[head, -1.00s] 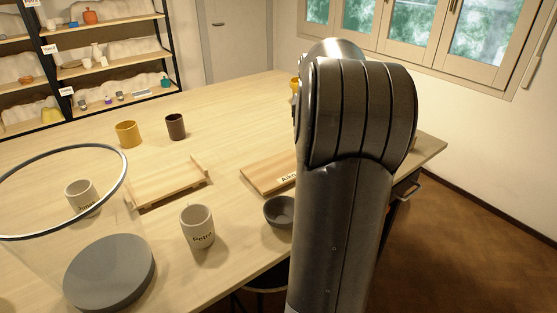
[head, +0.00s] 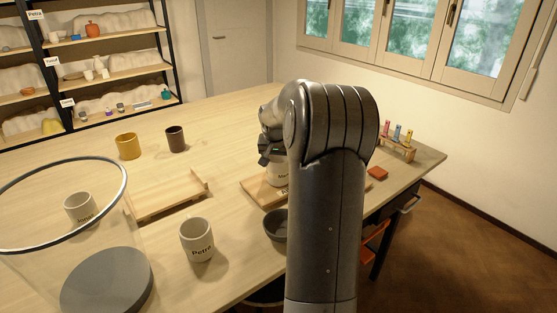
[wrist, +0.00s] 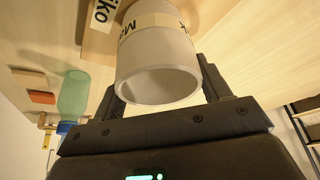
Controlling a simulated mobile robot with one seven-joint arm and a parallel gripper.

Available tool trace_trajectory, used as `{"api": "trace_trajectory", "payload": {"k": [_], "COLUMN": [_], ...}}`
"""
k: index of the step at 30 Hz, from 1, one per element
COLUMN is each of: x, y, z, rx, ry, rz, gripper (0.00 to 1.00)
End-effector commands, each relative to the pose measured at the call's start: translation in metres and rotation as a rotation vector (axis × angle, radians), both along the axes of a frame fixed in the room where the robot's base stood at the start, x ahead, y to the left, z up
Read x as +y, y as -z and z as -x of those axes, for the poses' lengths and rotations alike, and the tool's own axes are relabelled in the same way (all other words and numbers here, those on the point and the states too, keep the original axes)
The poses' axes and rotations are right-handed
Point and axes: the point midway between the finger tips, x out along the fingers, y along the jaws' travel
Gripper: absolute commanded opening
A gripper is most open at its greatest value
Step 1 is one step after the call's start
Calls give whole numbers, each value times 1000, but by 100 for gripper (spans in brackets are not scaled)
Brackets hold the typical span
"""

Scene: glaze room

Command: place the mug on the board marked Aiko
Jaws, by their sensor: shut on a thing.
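The pale grey mug (head: 279,176) is in my gripper (head: 272,160), at the wooden board (head: 252,189) in the head view. In the wrist view the mug (wrist: 158,66) is between the two fingers, its open rim towards the camera. A label band around it starts with M; the rest is hard to read. The board's "Aiko" label (wrist: 101,14) shows beside the mug's far end. My arm hides much of the board in the head view. I cannot tell whether the mug's base touches the board.
A dark bowl (head: 275,224) stands close in front of the board, partly behind my arm. A mug marked Petra (head: 197,240), a wooden tray (head: 160,200) and a large clear vessel (head: 105,250) are to the left. A red block (head: 377,173) and a rack (head: 397,148) are right.

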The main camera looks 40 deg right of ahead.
Motion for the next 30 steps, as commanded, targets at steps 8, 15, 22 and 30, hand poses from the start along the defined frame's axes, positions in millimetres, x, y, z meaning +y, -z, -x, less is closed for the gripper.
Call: {"api": "trace_trajectory", "payload": {"k": [8, 15, 22, 30], "x": [0, 0, 0, 4], "y": [0, 1, 1, -18], "z": [-1, 0, 0, 4], "rx": [-2, -2, -2, -5], "ry": [0, 0, 0, 1], "rz": [1, 1, 1, 3], "gripper": [39, 86, 92, 92]}}
